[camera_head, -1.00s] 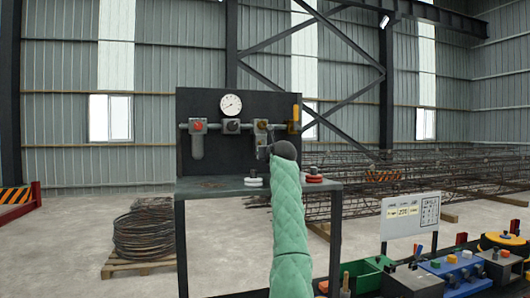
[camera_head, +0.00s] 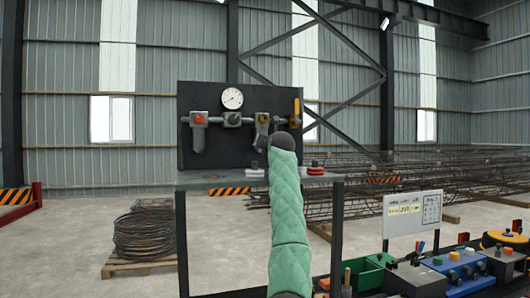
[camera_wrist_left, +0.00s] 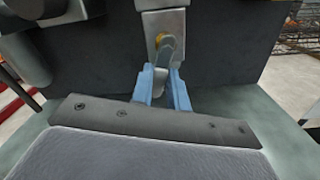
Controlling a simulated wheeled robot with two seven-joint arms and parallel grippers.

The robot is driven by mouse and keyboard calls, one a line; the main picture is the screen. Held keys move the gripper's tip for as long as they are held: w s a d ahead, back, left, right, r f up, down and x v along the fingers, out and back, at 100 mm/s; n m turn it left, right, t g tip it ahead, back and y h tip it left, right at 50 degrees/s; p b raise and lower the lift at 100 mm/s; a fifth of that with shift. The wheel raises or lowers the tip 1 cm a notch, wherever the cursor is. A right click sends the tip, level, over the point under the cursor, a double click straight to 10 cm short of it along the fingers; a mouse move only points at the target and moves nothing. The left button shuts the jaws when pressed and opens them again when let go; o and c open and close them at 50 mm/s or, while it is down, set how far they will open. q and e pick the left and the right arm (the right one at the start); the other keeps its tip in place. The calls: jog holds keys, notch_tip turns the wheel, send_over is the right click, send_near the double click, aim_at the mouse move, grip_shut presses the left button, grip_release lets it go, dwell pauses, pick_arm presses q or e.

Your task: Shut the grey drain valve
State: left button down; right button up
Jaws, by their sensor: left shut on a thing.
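The grey drain valve's lever (camera_wrist_left: 167,52) hangs below a brass pivot on a pale grey block in the left wrist view. The blue fingers of my left gripper (camera_wrist_left: 163,88) are on either side of its lower end and shut on it. In the head view, the same fitting (camera_head: 262,122) is third from the left on the dark panel (camera_head: 215,96), with its lower part close to my wrist. My green-sleeved left arm hides the gripper there. My right gripper is in neither current view.
The panel also bears a gauge (camera_head: 232,98), a fitting with a red knob (camera_head: 198,119), a black-knobbed one (camera_head: 234,119) and a yellow lever (camera_head: 297,107). Bins and tools stand at right.

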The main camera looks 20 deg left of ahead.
pick_arm(q)
jog(key=r+m+b, duration=0.1)
jog(key=m+b, duration=0.2)
jog(key=m, duration=0.1)
jog(key=a+r+m+b, duration=0.1)
jog(key=m+b, duration=0.2)
jog(key=m, duration=0.2)
jog(key=s+r+m+b, duration=0.1)
jog(key=m+b, duration=0.3)
jog(key=m, duration=0.1)
jog(key=shift+a, duration=0.3)
pick_arm(e)
jog(key=w+a+r, duration=0.2)
jog(key=w+r, duration=0.1)
jog(key=r, duration=0.5)
jog(key=w+a+r, duration=0.3)
jog(key=w+r, duration=0.1)
jog(key=r, duration=0.4)
jog(key=w+a+r, duration=0.2)
jog(key=w+r, duration=0.1)
jog(key=r, duration=0.4)
jog(key=shift+w+a+r+g+y, duration=0.15)
jog(key=shift+w+r+g+y, duration=0.15)
jog(key=shift+w+r, duration=0.1)
pick_arm(q)
jog(key=c, duration=1.4)
grip_release()
jog(key=shift+d, duration=0.1)
jog(key=shift+o, duration=0.2)
